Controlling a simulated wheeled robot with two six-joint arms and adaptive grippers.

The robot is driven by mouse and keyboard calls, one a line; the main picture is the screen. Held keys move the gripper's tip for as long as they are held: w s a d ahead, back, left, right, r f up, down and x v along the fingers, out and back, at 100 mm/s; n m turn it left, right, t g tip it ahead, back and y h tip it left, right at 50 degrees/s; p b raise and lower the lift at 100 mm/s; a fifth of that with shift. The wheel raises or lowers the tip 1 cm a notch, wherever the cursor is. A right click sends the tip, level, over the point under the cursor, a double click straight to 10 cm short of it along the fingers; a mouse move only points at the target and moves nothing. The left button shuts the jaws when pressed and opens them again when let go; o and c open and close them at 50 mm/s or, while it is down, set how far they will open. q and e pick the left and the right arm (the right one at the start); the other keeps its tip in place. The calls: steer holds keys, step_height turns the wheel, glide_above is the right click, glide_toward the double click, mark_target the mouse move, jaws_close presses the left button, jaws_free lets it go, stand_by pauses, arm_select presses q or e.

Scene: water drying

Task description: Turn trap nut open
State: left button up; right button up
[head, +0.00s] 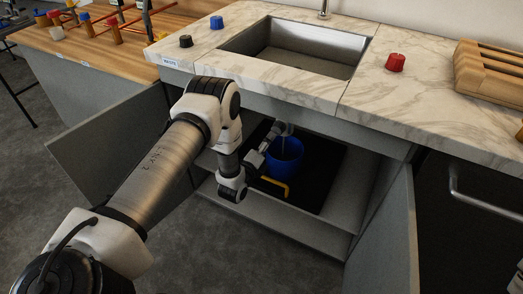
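My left arm reaches from the left into the open cabinet under the sink. Its gripper (275,132) is small and dark beside a pale pipe piece (284,129), just above a blue bucket (286,158). I cannot make out the trap nut; the gripper and the counter's front edge hide most of that spot. I cannot tell whether the fingers are open, shut or touching the pipe. The bucket stands upright on a black mat (318,188) on the cabinet floor. My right gripper is not in view.
A yellow bent tool (273,188) lies in front of the bucket. Cabinet doors stand open at left (105,135) and right (388,235). Above are the marble counter (290,85), the sink (290,50), and red (395,62), blue (217,22) and black (185,41) knobs.

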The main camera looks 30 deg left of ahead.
arm_select(q)
steer(key=s, duration=0.5)
steer(key=shift+d, duration=0.15)
